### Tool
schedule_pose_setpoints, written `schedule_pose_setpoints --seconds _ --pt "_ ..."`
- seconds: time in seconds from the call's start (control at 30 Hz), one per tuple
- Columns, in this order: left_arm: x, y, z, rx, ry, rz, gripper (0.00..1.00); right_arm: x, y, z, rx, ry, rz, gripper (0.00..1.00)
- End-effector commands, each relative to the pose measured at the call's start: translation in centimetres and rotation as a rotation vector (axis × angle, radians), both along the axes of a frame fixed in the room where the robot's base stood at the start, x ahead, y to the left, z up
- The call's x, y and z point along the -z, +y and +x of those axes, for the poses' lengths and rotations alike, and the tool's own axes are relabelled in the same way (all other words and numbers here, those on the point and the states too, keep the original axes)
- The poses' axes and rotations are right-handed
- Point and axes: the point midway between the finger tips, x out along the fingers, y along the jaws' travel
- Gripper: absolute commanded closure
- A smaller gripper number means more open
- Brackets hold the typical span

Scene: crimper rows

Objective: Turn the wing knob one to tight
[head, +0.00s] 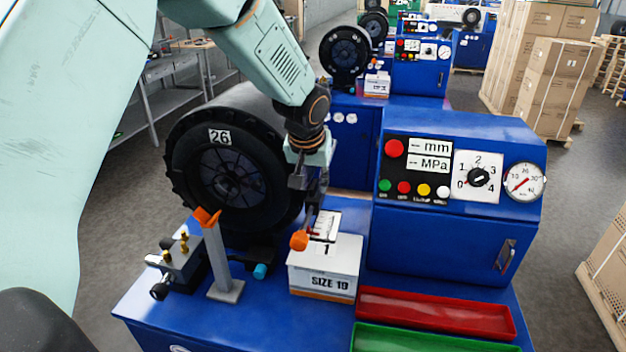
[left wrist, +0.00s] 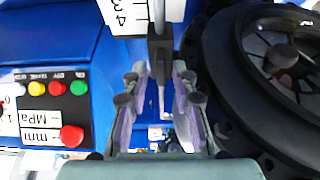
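An orange wing-shaped piece (head: 207,217), which looks like the wing knob, sits on top of a grey upright post (head: 222,262) at the left of the blue bench. I see no "one" or "tight" mark on it. My left gripper (head: 314,200) points down to the right of it, well apart from it, above a scale plate and a rod with an orange ball (head: 299,241). In the left wrist view my left gripper (left wrist: 160,85) has its fingers apart, with a dark block on a rod (left wrist: 160,50) between or beyond the tips; contact cannot be told. My right gripper is not in view.
A white box marked SIZE 19 (head: 324,272) stands under the gripper. A large black wheel numbered 26 (head: 220,180) is behind the post. A control cabinet (head: 450,235) stands right, with red (head: 435,316) and green (head: 420,341) trays in front. Brass fittings (head: 184,243) are left of the post.

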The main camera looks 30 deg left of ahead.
Motion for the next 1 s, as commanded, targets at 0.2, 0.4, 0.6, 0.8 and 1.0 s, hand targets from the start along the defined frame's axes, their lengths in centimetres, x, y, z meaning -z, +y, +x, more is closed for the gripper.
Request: schedule_pose_setpoints --seconds 0.2,0.4,0.6,0.8,1.0 --pt "0.03 0.0 -0.01 0.0 0.0 0.0 0.94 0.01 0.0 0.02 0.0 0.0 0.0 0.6" --pt "0.02 0.01 0.0 0.001 0.0 0.0 1.0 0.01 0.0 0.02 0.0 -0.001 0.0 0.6" --pt "0.02 0.01 -0.05 0.001 0.001 0.0 1.0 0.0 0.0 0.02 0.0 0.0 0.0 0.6" --pt "0.0 0.03 -0.06 0.034 0.001 0.0 1.0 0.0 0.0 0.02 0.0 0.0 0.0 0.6" --pt "0.0 0.12 -0.09 0.131 0.002 -0.002 1.0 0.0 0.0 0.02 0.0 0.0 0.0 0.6"
